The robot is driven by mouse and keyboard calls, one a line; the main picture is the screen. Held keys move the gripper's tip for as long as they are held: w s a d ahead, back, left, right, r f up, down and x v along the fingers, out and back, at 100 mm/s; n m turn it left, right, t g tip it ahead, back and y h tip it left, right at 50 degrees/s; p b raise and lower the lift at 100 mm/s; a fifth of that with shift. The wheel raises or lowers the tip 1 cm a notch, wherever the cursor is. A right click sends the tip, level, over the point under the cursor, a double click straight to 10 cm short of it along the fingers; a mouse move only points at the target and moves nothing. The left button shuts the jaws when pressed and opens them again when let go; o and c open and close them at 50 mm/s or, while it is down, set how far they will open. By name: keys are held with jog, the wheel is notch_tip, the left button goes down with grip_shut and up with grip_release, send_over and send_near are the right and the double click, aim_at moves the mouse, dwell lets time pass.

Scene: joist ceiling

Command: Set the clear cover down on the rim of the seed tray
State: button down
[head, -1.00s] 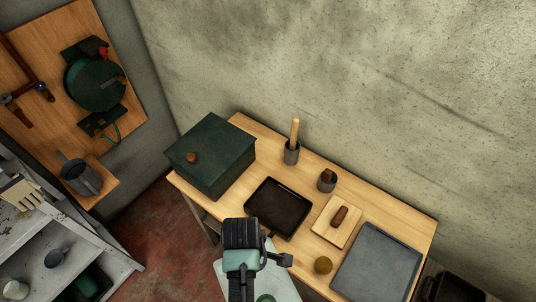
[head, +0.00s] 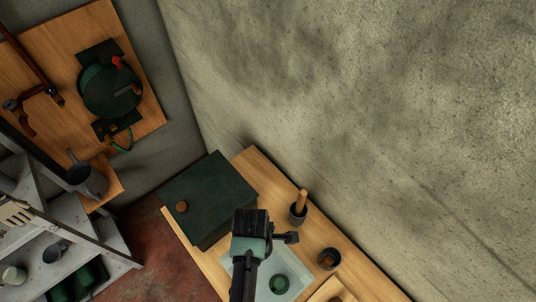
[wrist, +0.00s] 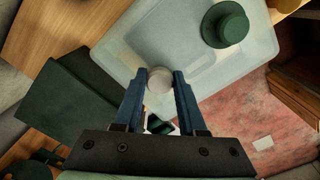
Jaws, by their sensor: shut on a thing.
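The clear cover (head: 240,272) is a pale, see-through sheet with a round green cap on it, low in the head view. In the wrist view the cover (wrist: 135,42) fills the upper middle, with its green cap (wrist: 226,26) near the top. My gripper (wrist: 160,82) is shut on a pale round knob of the cover, between its two blue fingers. In the head view my gripper (head: 251,246) hides part of the cover. The seed tray cannot be made out now; the cover and my arm hide its part of the bench. I cannot tell the cover's height.
A dark green lidded box (head: 215,190) stands on the wooden bench (head: 204,264), close left of my gripper. A grey pot with a wooden handle (head: 298,211) and a small pot (head: 329,258) stand right. A grey shelf unit (head: 105,232) is at left.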

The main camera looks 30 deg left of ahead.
jog(key=shift+s+f+b, duration=0.3)
jog(key=shift+f+b, duration=0.15)
jog(key=shift+b, duration=0.15)
jog(key=shift+f+b, duration=0.35)
notch_tip(320, 180, down, 2)
jog(key=shift+f+b, duration=0.2)
jog(key=shift+b, duration=1.05)
jog(key=shift+f, duration=0.1)
jog(key=shift+f+b, duration=1)
jog(key=shift+f, duration=0.4)
jog(key=shift+f, duration=0.25)
jog(key=shift+c, duration=2)
grip_release()
